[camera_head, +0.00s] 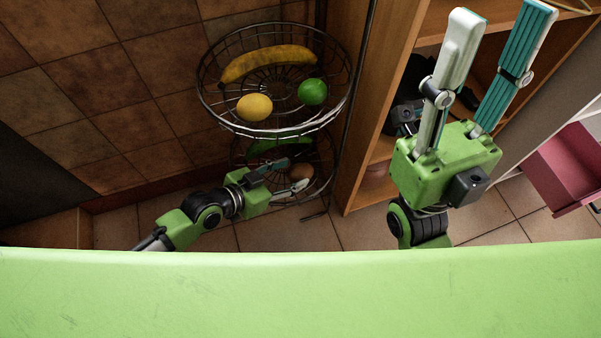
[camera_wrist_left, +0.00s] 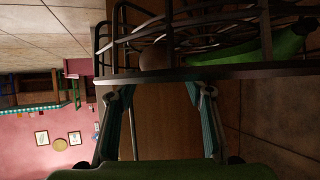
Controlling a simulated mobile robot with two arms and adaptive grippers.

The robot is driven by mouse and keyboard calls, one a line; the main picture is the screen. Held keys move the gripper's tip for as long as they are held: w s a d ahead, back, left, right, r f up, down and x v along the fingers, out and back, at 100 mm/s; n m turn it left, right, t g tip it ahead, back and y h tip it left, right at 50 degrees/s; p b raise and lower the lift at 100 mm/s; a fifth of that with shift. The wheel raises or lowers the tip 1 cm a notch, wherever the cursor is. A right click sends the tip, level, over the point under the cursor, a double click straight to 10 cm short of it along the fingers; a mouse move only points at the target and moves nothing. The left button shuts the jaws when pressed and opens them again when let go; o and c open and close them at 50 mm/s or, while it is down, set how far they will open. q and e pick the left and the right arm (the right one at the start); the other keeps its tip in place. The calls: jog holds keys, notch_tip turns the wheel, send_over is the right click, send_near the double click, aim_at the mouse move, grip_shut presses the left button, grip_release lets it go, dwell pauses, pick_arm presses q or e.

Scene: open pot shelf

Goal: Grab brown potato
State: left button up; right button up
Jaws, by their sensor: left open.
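The brown potato (camera_head: 301,173) lies in the lower wire basket (camera_head: 333,168), partly hidden by my left gripper in the head view. It also shows as a dim brown round shape (camera_wrist_left: 154,57) behind the basket rim (camera_wrist_left: 200,73) in the left wrist view. My left gripper (camera_head: 294,175) is open with its fingers at the lower basket, close to the potato. In the left wrist view, the open fingers (camera_wrist_left: 160,90) are empty and point at the basket rim, with the potato beyond it. My right gripper (camera_head: 503,12) is open and empty, raised in front of the wooden shelf.
The upper wire basket (camera_head: 210,100) hangs above the lower one and holds a banana (camera_head: 268,62), a lemon (camera_head: 254,107) and a lime (camera_head: 312,92). A long green vegetable (camera_head: 276,146) lies in the lower basket. A wooden shelf (camera_head: 365,110) stands right of the baskets.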

aim_at(294, 174)
pick_arm(q)
jog(key=b+x, duration=0.1)
jog(key=x, duration=0.1)
jog(key=b+x, duration=0.1)
jog(key=shift+d+f, duration=0.2)
jog(key=shift+f, duration=0.3)
jog(key=shift+w+d+f, duration=0.1)
jog(key=shift+w+d, duration=0.2)
jog(key=c, duration=1)
jog(key=shift+o, duration=0.2)
